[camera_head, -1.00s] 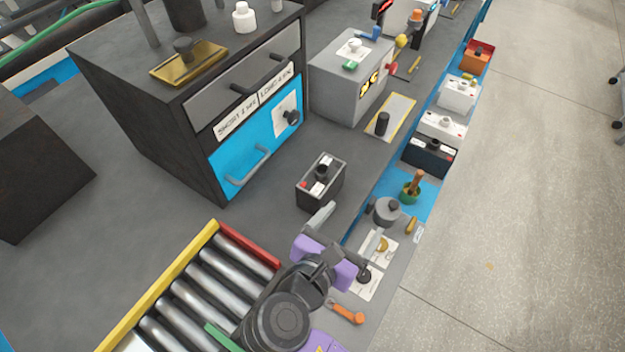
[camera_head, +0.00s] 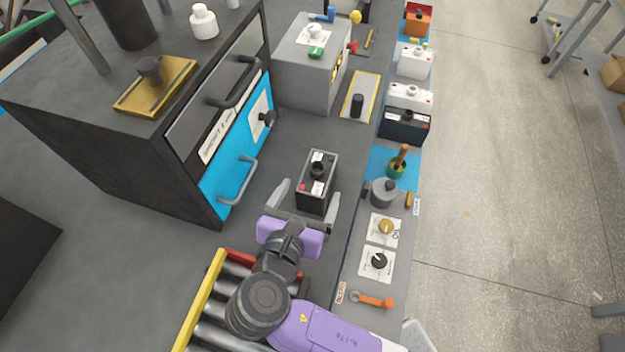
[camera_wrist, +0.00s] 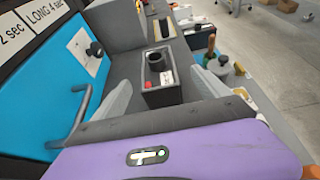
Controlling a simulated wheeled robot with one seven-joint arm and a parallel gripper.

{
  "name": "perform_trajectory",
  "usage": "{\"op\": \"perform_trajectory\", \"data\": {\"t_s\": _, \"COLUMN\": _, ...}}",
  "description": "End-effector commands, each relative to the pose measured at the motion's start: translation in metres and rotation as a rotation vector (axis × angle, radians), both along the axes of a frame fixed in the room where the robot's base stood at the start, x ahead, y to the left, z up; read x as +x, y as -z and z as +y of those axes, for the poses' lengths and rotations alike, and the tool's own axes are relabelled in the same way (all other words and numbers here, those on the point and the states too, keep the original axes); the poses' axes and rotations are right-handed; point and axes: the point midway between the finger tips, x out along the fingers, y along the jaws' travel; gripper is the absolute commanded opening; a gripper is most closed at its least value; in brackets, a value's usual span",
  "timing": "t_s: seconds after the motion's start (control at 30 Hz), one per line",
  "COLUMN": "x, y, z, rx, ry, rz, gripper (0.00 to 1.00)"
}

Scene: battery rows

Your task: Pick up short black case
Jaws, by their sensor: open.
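The short black case (camera_head: 314,196) stands upright on the grey bench, with a black round knob, white labels and a red spot on its top. It also shows in the wrist view (camera_wrist: 160,95), between and beyond the fingers. My gripper (camera_head: 304,197) is open, with one pale finger to the left of the case and one to its right. In the wrist view my gripper (camera_wrist: 160,100) has its fingers on both sides of the near part of the case. Whether either finger touches it I cannot tell.
A dark cabinet with a blue drawer (camera_head: 225,165) stands close at left. A roller conveyor (camera_head: 204,300) lies in front. A grey box (camera_head: 308,75) and a yellow-edged plate with a black cylinder (camera_head: 360,97) are behind. A knob panel (camera_head: 372,275) and batteries line the right.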

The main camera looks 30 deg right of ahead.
Motion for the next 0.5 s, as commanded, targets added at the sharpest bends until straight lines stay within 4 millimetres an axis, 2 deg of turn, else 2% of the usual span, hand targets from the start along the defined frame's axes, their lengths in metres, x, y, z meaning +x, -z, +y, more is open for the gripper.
{"op": "perform_trajectory", "data": {"t_s": 0.5, "x": 0.042, "y": 0.018, "z": -0.038, "rx": 0.001, "ry": 0.001, "rz": 0.000, "gripper": 0.85}}
